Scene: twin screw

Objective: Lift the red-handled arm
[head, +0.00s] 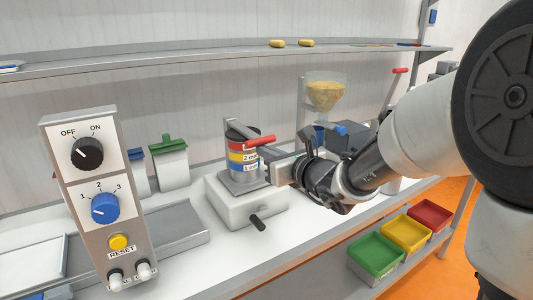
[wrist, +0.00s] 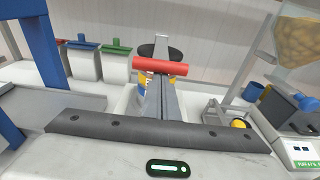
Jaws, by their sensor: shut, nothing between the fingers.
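The red handle (head: 259,142) is a horizontal bar on a grey metal arm (head: 236,128) above a stack of coloured rings (head: 243,160). The stack sits on a pale machine base (head: 240,205). In the wrist view the red handle (wrist: 160,66) lies across the picture, just beyond the fingertips. My gripper (head: 266,154) comes in from the right and is just below the handle. Its fingers (wrist: 158,82) are closed together and empty. The fingers cover part of the stack in the wrist view. I cannot tell whether they touch the handle.
A control panel (head: 97,190) with knobs stands at the left front. A hopper of yellow grains (head: 325,95) is at the right. A shelf (head: 200,56) runs above. Colored bins (head: 376,252) sit lower right.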

